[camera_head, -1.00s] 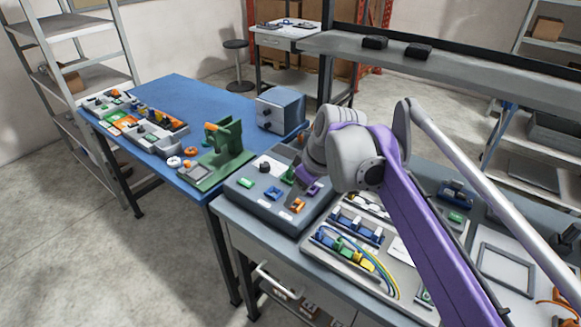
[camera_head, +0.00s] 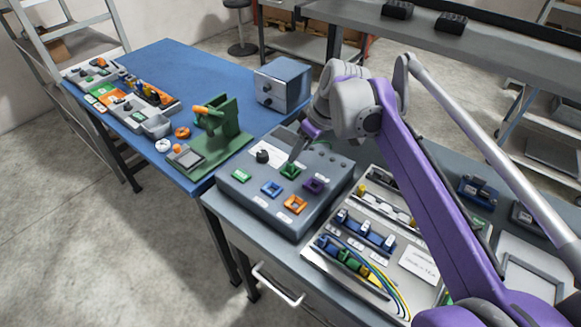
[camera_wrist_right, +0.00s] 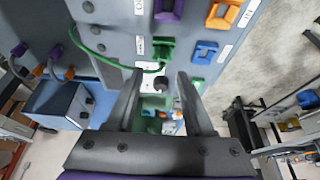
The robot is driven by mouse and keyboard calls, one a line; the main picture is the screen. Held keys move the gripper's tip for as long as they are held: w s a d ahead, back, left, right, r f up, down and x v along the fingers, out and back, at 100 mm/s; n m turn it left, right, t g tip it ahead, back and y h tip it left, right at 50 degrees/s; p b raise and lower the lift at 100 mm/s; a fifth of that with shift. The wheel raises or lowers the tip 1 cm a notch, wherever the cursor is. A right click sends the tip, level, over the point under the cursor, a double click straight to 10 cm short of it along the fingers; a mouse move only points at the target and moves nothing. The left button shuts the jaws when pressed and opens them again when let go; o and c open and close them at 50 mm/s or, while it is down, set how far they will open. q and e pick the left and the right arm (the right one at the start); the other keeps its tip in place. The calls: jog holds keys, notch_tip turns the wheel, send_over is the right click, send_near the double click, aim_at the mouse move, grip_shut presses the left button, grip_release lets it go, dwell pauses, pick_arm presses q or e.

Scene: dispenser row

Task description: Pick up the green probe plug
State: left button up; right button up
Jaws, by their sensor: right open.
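A green plug-like piece (camera_head: 290,171) sits on the sloped grey panel box (camera_head: 240,194), behind the blue, orange and purple pieces. In the right wrist view the green piece (camera_wrist_right: 163,48) lies just beyond my fingertips, with a thin green cable (camera_wrist_right: 112,60) curving toward it. Whether the plug and its socket are separate parts is too small to tell. My right gripper (camera_head: 296,151) is just above and behind the green piece, open. In the right wrist view its fingers (camera_wrist_right: 160,80) are spread with nothing clearly between them. My left gripper is out of view.
Blue (camera_head: 271,188), orange (camera_head: 295,204) and purple (camera_head: 313,185) pieces sit close by on the panel. A black knob (camera_head: 262,156) stands to the left. A tray of connectors (camera_head: 345,258) lies to the right. A blue table (camera_head: 205,75) adjoins on the left.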

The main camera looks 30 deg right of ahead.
aim_at(290, 168)
jog(key=shift+x, duration=3.05)
jog(key=shift+a, duration=0.2)
grip_shut()
